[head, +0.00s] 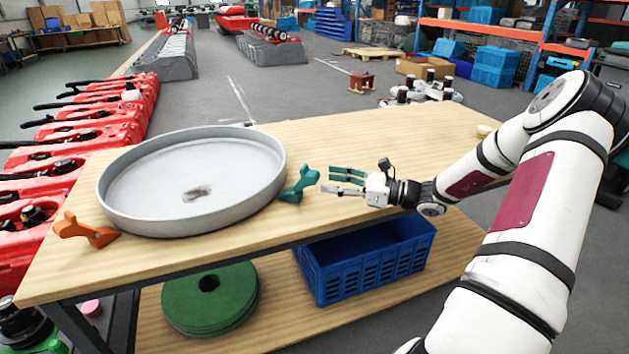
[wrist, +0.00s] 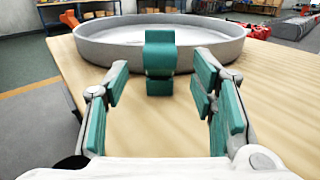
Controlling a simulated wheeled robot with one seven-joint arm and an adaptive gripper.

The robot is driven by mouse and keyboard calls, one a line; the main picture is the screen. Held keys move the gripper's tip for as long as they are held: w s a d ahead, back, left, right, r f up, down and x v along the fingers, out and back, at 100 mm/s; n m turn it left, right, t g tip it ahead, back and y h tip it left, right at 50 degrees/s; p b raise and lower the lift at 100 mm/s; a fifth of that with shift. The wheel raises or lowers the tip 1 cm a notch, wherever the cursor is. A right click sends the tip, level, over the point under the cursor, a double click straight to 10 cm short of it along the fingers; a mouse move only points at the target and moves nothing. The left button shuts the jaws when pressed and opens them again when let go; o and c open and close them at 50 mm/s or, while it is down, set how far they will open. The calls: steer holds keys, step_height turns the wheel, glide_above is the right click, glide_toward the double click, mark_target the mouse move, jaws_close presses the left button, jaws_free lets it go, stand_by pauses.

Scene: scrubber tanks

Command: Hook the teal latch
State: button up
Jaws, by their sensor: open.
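The teal latch (head: 300,186) stands on the wooden table against the right side of a round grey pan (head: 190,183). Its upper part leans up and away from the pan, to the right. In the wrist view the teal latch (wrist: 160,60) is ahead, near the middle, in front of the pan rim (wrist: 220,52). My gripper (head: 345,180) is to the right of the latch, pointing at it, with a small gap between. In the wrist view my gripper (wrist: 155,100) is open and empty, its teal-padded fingers to either side of the latch's line.
An orange latch (head: 88,230) stands at the pan's left side. A blue crate (head: 365,262) and green discs (head: 210,298) sit on the lower shelf. Red machine bodies (head: 70,150) line the left.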

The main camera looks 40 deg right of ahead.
mark_target(318, 178)
steer(key=shift+b+x, duration=0.35)
steer(key=shift+x, duration=2.25)
jaws_close()
